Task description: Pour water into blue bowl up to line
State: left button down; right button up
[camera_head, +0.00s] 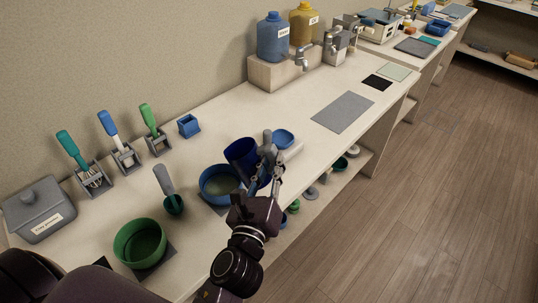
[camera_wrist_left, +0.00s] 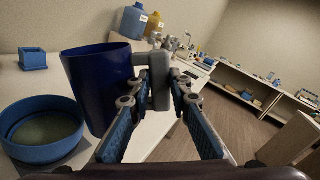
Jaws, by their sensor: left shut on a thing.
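The blue bowl (camera_head: 216,172) sits on a grey mat on the table, with a dull greenish inside. I cannot make out a line or water level in it. It also shows at the left of the left wrist view (camera_wrist_left: 38,152). A dark blue pitcher (camera_head: 237,151) is beside the bowl, close to its far right rim, and looks slightly tilted in the left wrist view (camera_wrist_left: 98,88). My left gripper (camera_head: 264,172) is shut on the pitcher's grey handle (camera_wrist_left: 159,78). The pitcher's contents are hidden, and no stream shows. My right gripper is out of view.
A green bowl (camera_head: 119,247) and a scoop (camera_head: 168,189) are to the left. A small blue box (camera_head: 189,126) stands behind. A shallow blue dish (camera_head: 284,138) is just beyond the pitcher. Jugs with taps (camera_head: 273,40) stand at the back.

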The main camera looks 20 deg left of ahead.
pick_arm(q)
notch_tip(320, 180, down, 4)
jog(key=f+b, duration=0.1)
jog(key=b, duration=0.4)
jog(key=r+n, duration=0.1)
jog(key=r+n+p, duration=0.1)
jog(key=r, duration=0.1)
jog(key=r+n+p, duration=0.1)
jog(key=shift+a+r, duration=0.3)
jog(key=shift+a, duration=0.05)
jog(key=shift+f, duration=0.15)
jog(key=shift+w+d, duration=0.1)
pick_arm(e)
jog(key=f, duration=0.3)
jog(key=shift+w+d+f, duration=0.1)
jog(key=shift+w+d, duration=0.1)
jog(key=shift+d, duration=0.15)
pick_arm(q)
jog(key=shift+f, duration=0.1)
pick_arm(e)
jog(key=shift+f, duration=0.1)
